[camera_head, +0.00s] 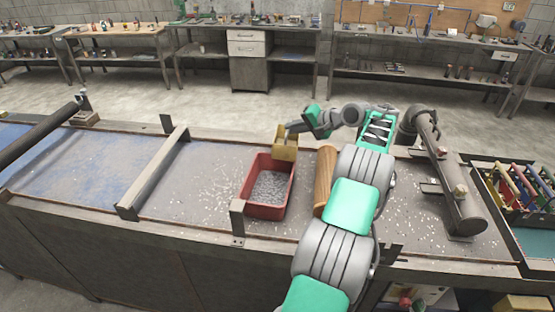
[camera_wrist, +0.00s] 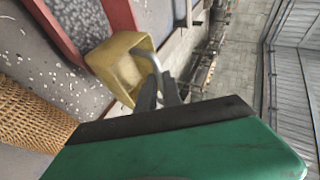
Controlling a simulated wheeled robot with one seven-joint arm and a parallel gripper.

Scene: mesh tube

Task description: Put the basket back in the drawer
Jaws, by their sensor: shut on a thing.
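A small yellow basket (camera_head: 285,145) is at the far end of a red bin, its lower part close to the bin's far rim. It also shows in the wrist view (camera_wrist: 112,62), tilted, with a curved grey metal handle (camera_wrist: 147,58). My gripper (camera_wrist: 157,88) is shut on this handle; in the head view the gripper (camera_head: 292,127) is just right of the basket's top. Whether the basket touches the bin rim I cannot tell. No open drawer is clearly visible; closed white drawers (camera_head: 246,42) are in the far bench.
The red bin (camera_head: 248,190) holds grey granules. A woven tube (camera_head: 324,180) lies to its right, beside my arm. A tool tray (camera_head: 515,195) is at far right.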

